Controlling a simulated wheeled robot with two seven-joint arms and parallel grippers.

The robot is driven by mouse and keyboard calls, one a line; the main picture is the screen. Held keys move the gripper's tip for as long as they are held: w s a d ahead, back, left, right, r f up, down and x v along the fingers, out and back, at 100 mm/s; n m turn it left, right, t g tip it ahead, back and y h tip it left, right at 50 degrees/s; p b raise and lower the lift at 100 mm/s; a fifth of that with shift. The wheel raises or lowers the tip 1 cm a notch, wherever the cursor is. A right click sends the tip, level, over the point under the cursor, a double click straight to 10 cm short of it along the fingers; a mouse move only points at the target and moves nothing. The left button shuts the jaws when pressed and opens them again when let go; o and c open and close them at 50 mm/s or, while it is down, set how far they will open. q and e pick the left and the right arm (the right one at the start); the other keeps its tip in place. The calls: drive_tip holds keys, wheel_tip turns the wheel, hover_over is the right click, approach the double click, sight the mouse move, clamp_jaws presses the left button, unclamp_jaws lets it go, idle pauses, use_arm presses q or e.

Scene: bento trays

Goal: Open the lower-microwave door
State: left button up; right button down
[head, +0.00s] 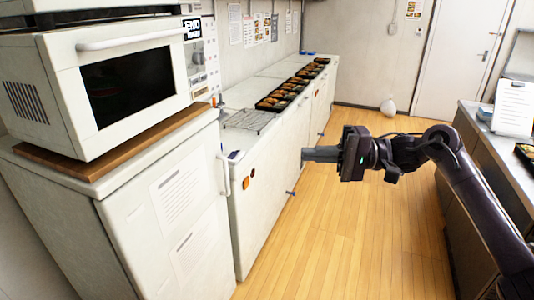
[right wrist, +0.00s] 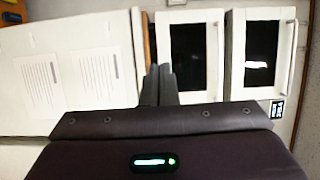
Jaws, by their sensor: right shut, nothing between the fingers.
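The lower microwave (head: 125,85) is a white box with a dark door window, on a wooden board at the left of the head view. Its door looks closed, with a white bar handle (head: 130,38) along the top. In the right wrist view the scene is turned sideways, and the lower microwave (right wrist: 171,55) is the one beside the wooden board. My right gripper (head: 305,154) is shut and empty, out over the aisle, to the right of the microwave and apart from it. Its fingers also show in the right wrist view (right wrist: 160,72). My left gripper is not in view.
An upper microwave (right wrist: 234,60) sits above the lower one. A white cabinet (head: 150,205) with paper sheets and a vertical handle (head: 225,174) stands below. A counter with a wire rack (head: 248,119) and several bento trays (head: 275,103) runs behind. The wooden floor (head: 300,250) is clear.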

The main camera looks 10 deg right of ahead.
drive_tip(key=s+a+p, duration=0.2)
drive_tip(key=a+p, duration=0.3)
drive_tip(key=a, duration=0.6)
drive_tip(key=shift+s+a+p, duration=0.15)
drive_tip(key=shift+s+p, duration=0.05)
drive_tip(key=shift+p, duration=0.2)
idle(1.1)
